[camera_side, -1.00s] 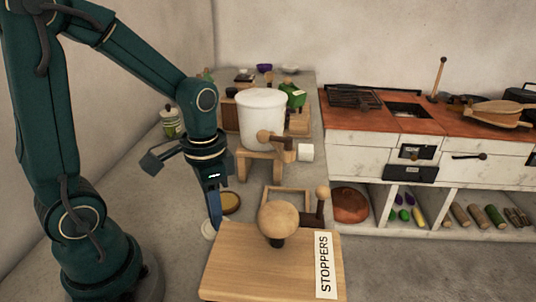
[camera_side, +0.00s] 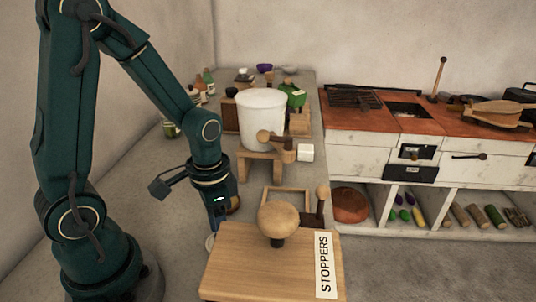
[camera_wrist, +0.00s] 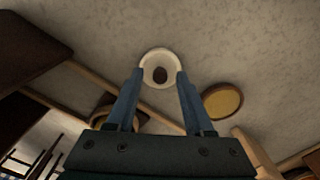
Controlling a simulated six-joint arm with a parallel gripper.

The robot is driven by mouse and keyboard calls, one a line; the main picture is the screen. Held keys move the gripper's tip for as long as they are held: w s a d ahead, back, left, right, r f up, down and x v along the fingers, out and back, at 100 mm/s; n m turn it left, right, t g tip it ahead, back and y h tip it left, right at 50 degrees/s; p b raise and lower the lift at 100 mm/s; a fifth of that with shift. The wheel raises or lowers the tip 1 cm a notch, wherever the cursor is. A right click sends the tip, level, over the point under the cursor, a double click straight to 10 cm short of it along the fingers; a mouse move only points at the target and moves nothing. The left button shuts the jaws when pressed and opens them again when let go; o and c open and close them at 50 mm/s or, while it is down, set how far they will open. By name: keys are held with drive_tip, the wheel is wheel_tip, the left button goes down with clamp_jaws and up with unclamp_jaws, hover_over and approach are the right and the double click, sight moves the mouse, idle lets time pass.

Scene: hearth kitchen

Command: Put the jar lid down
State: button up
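The jar lid is a pale round disc with a dark round middle. In the wrist view the jar lid (camera_wrist: 160,54) sits between my two fingertips, which meet its rim on both sides. In the side view only a pale edge of the lid (camera_side: 210,243) shows at the end of my gripper (camera_side: 213,232), low beside the wooden STOPPERS board. My gripper (camera_wrist: 160,76) looks shut on the lid. The finger contact is mostly hidden in the side view, and I cannot tell whether the lid touches the counter.
A gold round disc (camera_wrist: 222,103) lies right of my fingers in the wrist view. The STOPPERS board (camera_side: 230,270) stands close in front. A white pot (camera_side: 262,118) on a wooden stand is behind. Bare grey counter (camera_side: 178,225) lies to the left.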

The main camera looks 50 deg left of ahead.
drive_tip(key=s+d+r+n+t, duration=0.2)
drive_tip(key=r+t, duration=0.3)
drive_tip(key=r, duration=0.9)
drive_tip(key=shift+s+d+t, duration=0.3)
drive_tip(key=shift+s+d, duration=0.4)
drive_tip(key=shift+o, duration=0.2)
